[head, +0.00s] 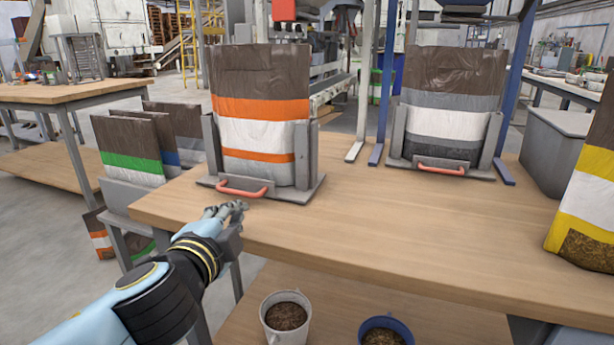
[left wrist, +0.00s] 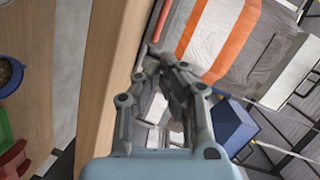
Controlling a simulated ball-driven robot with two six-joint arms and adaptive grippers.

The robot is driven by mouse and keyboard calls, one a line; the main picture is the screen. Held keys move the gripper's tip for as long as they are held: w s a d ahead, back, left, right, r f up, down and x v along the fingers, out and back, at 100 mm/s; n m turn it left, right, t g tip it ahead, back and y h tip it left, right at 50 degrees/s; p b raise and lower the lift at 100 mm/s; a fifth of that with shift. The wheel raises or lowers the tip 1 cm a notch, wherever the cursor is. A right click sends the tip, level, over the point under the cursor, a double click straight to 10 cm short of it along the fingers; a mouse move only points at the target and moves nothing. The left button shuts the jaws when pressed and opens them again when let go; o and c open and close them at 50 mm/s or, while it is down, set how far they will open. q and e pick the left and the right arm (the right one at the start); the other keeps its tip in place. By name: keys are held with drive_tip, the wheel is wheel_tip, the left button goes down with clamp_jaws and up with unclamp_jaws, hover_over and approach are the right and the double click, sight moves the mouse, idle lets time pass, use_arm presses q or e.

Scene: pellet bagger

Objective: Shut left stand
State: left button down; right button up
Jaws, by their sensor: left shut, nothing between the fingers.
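The left stand (head: 302,158) is grey, with two side posts and a flat base on the wooden table. A brown, orange and white bag (head: 260,112) stands upright between its posts. A red handle (head: 243,190) runs along the stand's front edge. My left gripper (head: 232,209) is shut and empty at the table's front left edge, just in front of and below the handle, apparently apart from it. In the left wrist view, my left gripper (left wrist: 163,66) points toward the handle (left wrist: 162,20) and the striped bag (left wrist: 213,38). My right gripper is out of view.
A second stand (head: 493,140) with a grey-striped bag (head: 446,100) is at right on the table (head: 400,225). A yellow-striped bag (head: 588,190) stands at the right edge. A white bucket (head: 287,322) and blue bucket (head: 386,334) sit below. More bags (head: 132,145) are left.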

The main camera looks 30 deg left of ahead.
sight(300, 167)
use_arm(q)
drive_tip(key=w+m, duration=0.1)
drive_tip(key=w+d+r+m+t+h, duration=0.1)
drive_tip(key=m, duration=0.1)
drive_tip(key=d+m+t+h, duration=0.1)
drive_tip(key=shift+w+d+r, duration=0.2)
drive_tip(key=shift+w+d, duration=0.05)
drive_tip(key=shift+w, duration=0.15)
drive_tip(key=shift+w+d+m+t+h, duration=0.5)
drive_tip(key=shift+w+m+h, duration=0.1)
drive_tip(key=shift+m, duration=0.4)
drive_tip(key=p+x, duration=0.1)
drive_tip(key=x, duration=1.1)
drive_tip(key=shift+w+a+p, duration=0.15)
drive_tip(key=shift+w+p, duration=0.15)
drive_tip(key=shift+p, duration=0.05)
drive_tip(key=shift+w+a, duration=0.1)
drive_tip(key=shift+w, duration=0.35)
drive_tip(key=shift+w, duration=0.15)
